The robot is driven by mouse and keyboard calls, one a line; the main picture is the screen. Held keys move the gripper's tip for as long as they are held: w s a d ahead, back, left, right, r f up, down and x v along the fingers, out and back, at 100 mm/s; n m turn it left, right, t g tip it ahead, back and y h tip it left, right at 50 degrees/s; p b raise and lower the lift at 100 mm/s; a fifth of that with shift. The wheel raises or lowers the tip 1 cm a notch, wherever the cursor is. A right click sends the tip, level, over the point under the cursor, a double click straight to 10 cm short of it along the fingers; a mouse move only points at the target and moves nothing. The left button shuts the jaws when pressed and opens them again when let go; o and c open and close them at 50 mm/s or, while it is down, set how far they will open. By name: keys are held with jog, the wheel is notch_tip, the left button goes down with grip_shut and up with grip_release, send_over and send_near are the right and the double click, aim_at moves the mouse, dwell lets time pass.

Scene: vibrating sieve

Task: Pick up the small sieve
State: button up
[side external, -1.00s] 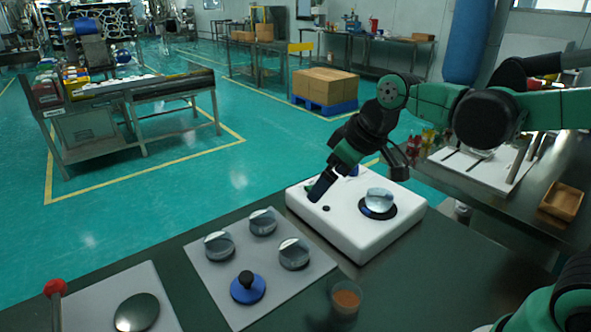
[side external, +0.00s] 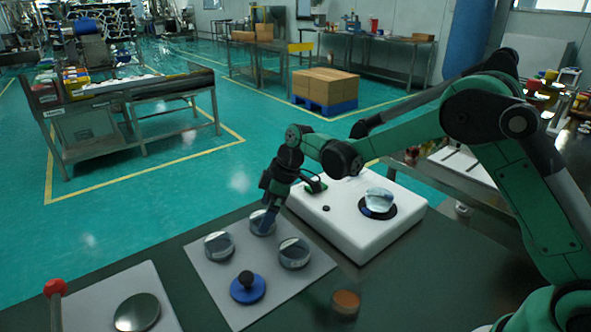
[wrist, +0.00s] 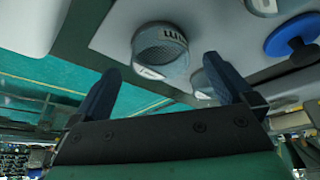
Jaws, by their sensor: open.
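Three small round metal sieves sit on the grey mat (side external: 225,290): a back sieve (side external: 262,227), a left sieve (side external: 219,246) and a right sieve (side external: 294,254). A similar round metal piece (side external: 379,199) sits on the white machine (side external: 345,222). My gripper (side external: 266,213) is open and empty, close above the back sieve and overlapping it in the side view. In the wrist view, a sieve with dark mesh (wrist: 160,52) lies ahead of the fingertips, roughly between them (wrist: 162,66). Another sieve (wrist: 202,84) is partly hidden by the right finger. Contact cannot be told.
A blue disc with a knob (side external: 247,289) lies at the mat's front. A small cup with orange-brown contents (side external: 345,302) stands to the right. A round metal dish (side external: 137,312) rests on a pale board at front left. The white machine stands close right of my gripper.

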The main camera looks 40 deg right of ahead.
jog(key=shift+x, duration=1.05)
jog(key=c, duration=1.3)
jog(key=shift+o, duration=0.2)
jog(key=shift+r, duration=0.2)
